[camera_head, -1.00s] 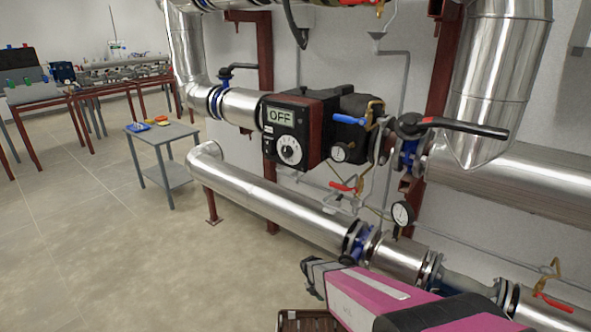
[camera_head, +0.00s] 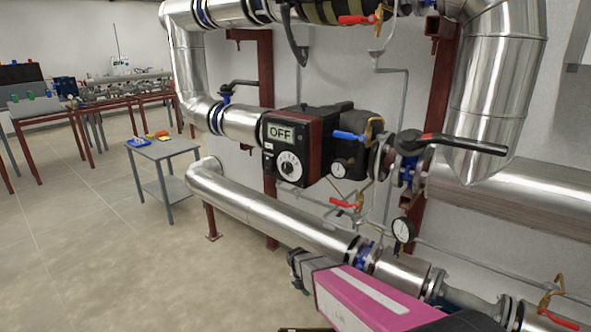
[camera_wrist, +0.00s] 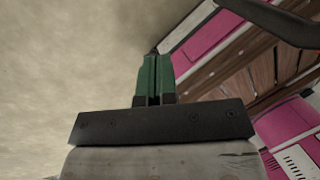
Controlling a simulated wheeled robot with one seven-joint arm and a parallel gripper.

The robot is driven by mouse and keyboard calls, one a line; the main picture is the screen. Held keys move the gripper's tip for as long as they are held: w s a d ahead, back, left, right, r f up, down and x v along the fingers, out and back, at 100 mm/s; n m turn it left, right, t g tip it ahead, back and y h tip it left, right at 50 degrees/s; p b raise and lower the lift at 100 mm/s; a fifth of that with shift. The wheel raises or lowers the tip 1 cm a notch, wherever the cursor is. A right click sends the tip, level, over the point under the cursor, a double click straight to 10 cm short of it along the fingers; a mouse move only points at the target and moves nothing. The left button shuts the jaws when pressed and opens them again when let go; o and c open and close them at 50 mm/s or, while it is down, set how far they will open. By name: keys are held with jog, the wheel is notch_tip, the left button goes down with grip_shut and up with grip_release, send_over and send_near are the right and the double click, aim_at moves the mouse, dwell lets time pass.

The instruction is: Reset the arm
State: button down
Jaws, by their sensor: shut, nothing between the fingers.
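My arm reaches in from the lower right of the head view in pink and grey. My gripper (camera_head: 298,278) is at its left end, in front of the lower insulated pipe and above the floor. In the wrist view my gripper's green fingers (camera_wrist: 154,78) are together with nothing between them. The pump unit (camera_head: 292,143) with a display reading OFF and a round dial stands above and behind the gripper, apart from it.
The lower silver pipe (camera_head: 270,212) runs behind my arm. A black-handled valve (camera_head: 450,143), a pressure gauge (camera_head: 403,230) and red valve levers (camera_head: 345,204) are nearby. A small grey table (camera_head: 165,150) stands at left. The floor (camera_head: 110,260) at front left is clear.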

jog(key=shift+s+d+f+m+g+h, duration=0.2)
jog(key=shift+f+m+g+h, duration=0.1)
jog(key=shift+f+m, duration=0.25)
jog(key=shift+s+d+f+m+g+h, duration=0.1)
jog(key=shift+d+f+m+g+h, duration=0.15)
jog(key=shift+f+m, duration=0.25)
jog(key=shift+a+r, duration=0.1)
